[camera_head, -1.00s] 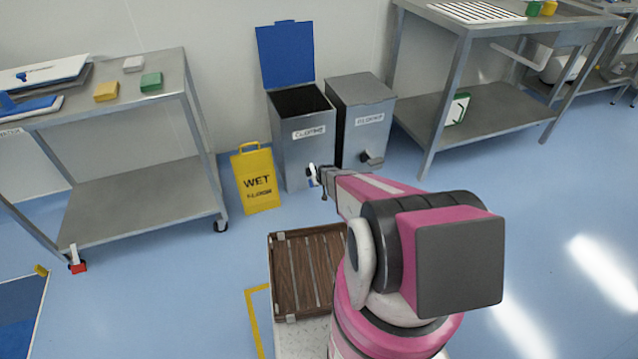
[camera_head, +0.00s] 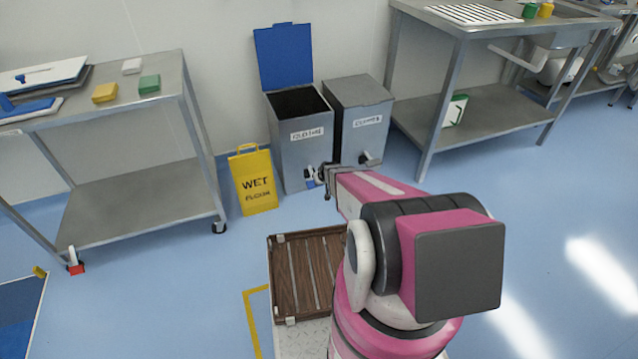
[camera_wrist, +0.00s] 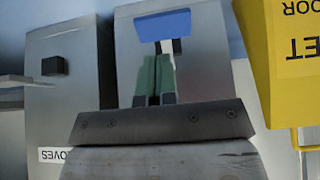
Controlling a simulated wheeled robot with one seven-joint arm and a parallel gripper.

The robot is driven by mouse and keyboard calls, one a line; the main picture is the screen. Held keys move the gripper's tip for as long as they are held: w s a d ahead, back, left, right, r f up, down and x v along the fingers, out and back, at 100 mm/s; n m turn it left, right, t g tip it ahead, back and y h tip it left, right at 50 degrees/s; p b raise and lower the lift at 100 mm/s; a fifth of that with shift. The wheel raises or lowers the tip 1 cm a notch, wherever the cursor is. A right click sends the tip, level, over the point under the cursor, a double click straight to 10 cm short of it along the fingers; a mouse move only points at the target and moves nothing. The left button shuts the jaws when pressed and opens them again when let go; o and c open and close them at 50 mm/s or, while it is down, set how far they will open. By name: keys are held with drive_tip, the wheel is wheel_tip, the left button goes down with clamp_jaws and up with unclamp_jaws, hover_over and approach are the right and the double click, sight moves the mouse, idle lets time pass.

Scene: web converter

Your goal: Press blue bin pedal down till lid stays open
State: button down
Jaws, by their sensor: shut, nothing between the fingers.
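The blue bin (camera_head: 305,150) is a grey metal box with its blue lid (camera_head: 285,57) standing upright, wide open. Its blue pedal (camera_head: 310,178) is at the lower front, partly hidden by my gripper. In the wrist view, which is upside down, the pedal (camera_wrist: 162,25) lies just ahead of the fingertips. My gripper (camera_head: 319,176) is shut and empty, right at the pedal. In the wrist view its greenish fingers (camera_wrist: 154,75) are together and point at the pedal. I cannot tell whether they touch it.
A grey bin (camera_head: 360,118) with a shut lid and dark pedal (camera_head: 370,159) stands right beside it. A yellow wet-floor sign (camera_head: 255,182) stands close on the left. A steel cart (camera_head: 135,195) is further left, a steel table (camera_head: 470,110) right.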

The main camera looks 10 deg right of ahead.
drive_tip(key=v, duration=0.3)
drive_tip(key=shift+s+d+r, duration=0.1)
drive_tip(key=shift+s+r, duration=0.05)
drive_tip(key=shift+s, duration=0.4)
drive_tip(key=s+a+r+m+g, duration=0.1)
drive_tip(key=s+r+g, duration=0.2)
drive_tip(key=s+r, duration=0.8)
drive_tip(key=s+a+r+m+g+h, duration=0.1)
drive_tip(key=s+r+g, duration=0.2)
drive_tip(key=s+r, duration=0.9)
wheel_tip(320, 180, up, 6)
drive_tip(key=shift+s+r, duration=0.1)
drive_tip(key=shift+s, duration=0.15)
drive_tip(key=shift+a, duration=0.25)
